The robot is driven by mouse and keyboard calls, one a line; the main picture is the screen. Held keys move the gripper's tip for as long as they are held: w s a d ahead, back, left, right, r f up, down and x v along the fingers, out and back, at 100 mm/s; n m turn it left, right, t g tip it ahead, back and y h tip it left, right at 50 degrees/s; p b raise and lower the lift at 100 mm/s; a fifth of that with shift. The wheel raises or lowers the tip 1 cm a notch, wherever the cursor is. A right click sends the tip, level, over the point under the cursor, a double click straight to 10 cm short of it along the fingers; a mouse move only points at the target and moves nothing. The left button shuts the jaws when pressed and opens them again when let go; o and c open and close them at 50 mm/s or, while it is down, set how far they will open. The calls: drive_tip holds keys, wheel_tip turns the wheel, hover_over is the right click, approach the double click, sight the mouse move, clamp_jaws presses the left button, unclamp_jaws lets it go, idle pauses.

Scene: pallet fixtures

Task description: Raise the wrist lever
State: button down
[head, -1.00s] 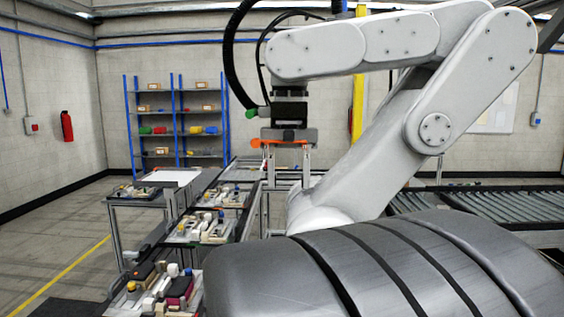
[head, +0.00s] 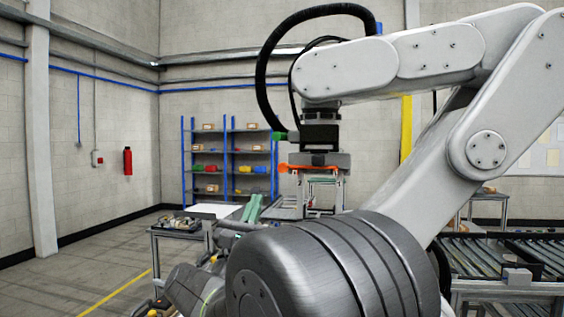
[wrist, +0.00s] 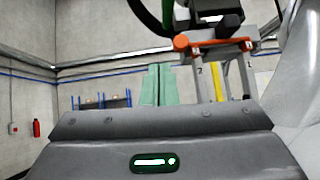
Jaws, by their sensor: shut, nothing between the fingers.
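The lever is an orange bar with a rounded left end (head: 284,168), about level, across the tool mount under the wrist of a white robot arm (head: 400,65). It also shows at the upper right of the wrist view (wrist: 182,42). Two grey prongs hang below that mount. My gripper's pale green fingers (head: 257,198) point up, below and left of the lever. In the wrist view my gripper (wrist: 158,66) is shut and empty, with a visible gap between its tips and the lever's rounded end.
The white arm's forearm and hanging black cable (head: 263,70) are above the lever. A side bench with parts (head: 180,222) stands left, and blue-post shelves (head: 228,160) stand behind. A roller conveyor (head: 500,255) is at right. Floor at left is open.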

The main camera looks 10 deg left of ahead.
sight(281, 137)
drive_tip(key=shift+s+d+r+m+h, duration=0.1)
drive_tip(key=shift+s+m+h, duration=0.05)
drive_tip(key=shift+m+h, duration=0.55)
drive_tip(key=shift+s+r+m+h, duration=0.15)
drive_tip(key=shift+m+h, duration=0.35)
drive_tip(key=shift+m, duration=0.3)
drive_tip(key=s+r+p+x, duration=0.1)
drive_tip(key=s+p+x, duration=0.1)
drive_tip(key=p+x, duration=0.5)
drive_tip(key=x, duration=0.6)
drive_tip(key=shift+d+r+p, duration=0.15)
drive_tip(key=shift+r+p, duration=0.2)
drive_tip(key=shift+s+b, duration=0.15)
drive_tip(key=shift+b, duration=0.35)
